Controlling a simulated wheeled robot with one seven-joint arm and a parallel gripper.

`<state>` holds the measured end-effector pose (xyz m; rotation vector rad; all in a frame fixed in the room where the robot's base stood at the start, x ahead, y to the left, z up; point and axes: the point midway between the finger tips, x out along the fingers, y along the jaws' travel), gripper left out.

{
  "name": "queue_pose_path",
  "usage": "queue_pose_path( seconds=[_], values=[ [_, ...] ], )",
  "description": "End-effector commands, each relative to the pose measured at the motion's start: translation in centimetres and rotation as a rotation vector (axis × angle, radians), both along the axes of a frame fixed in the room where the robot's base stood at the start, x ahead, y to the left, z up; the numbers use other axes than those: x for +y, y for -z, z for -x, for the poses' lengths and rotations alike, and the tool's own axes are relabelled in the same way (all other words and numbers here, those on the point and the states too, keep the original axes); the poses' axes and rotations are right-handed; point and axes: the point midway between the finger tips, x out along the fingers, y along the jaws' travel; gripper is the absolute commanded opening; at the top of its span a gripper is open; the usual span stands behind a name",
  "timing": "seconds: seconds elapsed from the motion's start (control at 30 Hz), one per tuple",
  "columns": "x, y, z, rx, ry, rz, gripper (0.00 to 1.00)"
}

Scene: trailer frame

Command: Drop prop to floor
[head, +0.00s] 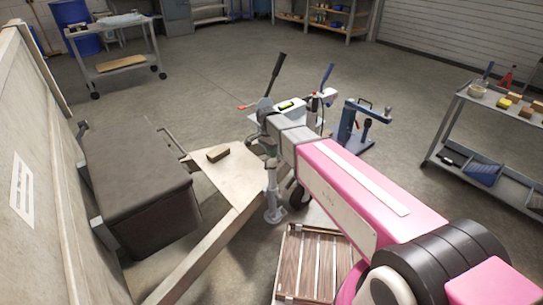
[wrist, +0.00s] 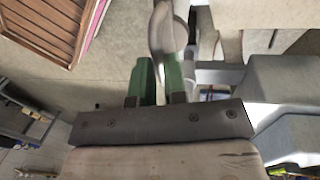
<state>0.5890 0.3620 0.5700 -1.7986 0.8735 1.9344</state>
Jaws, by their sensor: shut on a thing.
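The prop (head: 271,190) is a grey upright leg with a round foot at the front of the trailer frame (head: 228,200). Its foot is close to the floor; I cannot tell if it touches. My gripper (head: 268,150) is at the upper part of the prop, partly hidden by my pink arm. In the wrist view my gripper (wrist: 165,80) has green fingers closed about a grey rounded piece of the prop (wrist: 167,35). The exact contact is partly hidden.
A black wheel (head: 298,195) stands beside the prop. A wooden block (head: 218,153) lies on the frame's plate. A grey box (head: 140,185) is at left, a slatted crate (head: 290,265) in front. A trolley (head: 455,135) is at right.

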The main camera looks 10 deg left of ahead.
Motion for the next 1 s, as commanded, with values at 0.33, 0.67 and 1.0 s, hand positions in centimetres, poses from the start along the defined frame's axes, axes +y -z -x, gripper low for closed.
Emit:
queue_pose_path(
  seconds=[0.33,0.67,1.0],
  values=[
    [0.0,0.0,0.0,-0.001,0.000,-0.001,0.38],
    [0.2,-1.0,-0.2,-0.001,0.000,0.000,0.38],
    [1.0,-6.4,-0.9,-0.002,0.000,-0.001,0.38]
  ],
)
